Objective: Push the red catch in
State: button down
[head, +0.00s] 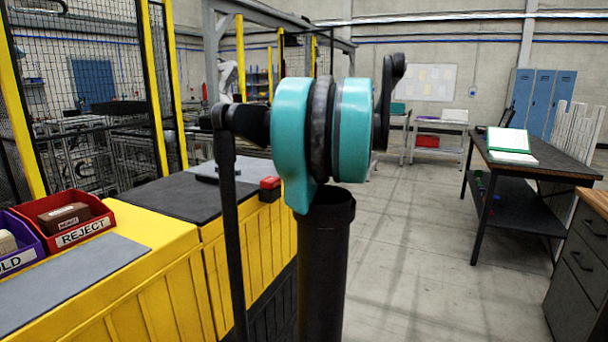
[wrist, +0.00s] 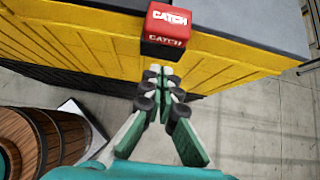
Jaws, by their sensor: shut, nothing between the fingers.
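The red catch (wrist: 166,28) is a small block marked "CATCH" at the top edge of the yellow fixture (wrist: 105,45) in the wrist view. In the head view the catch (head: 270,184) sticks out at the corner of the fixture's dark top. My gripper (wrist: 158,72) is shut and empty, its fingertips just below the catch in the wrist picture. I cannot tell whether the tips touch it. In the head view my arm stands in front and the gripper is hidden.
A red REJECT bin (head: 80,233) and a purple bin (head: 25,255) stand on the yellow unit at left. A wooden barrel (wrist: 45,140) is at lower left in the wrist view. A dark workbench (head: 525,160) stands at right. The floor between is clear.

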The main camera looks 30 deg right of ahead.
aim_at(273, 179)
jog(key=shift+w+a+r, duration=0.1)
jog(key=shift+w+a, duration=1.05)
jog(key=shift+w, duration=0.25)
jog(key=shift+w, duration=0.1)
jog(key=w+a, duration=0.2)
jog(key=shift+w+a, duration=0.1)
jog(key=shift+w, duration=0.2)
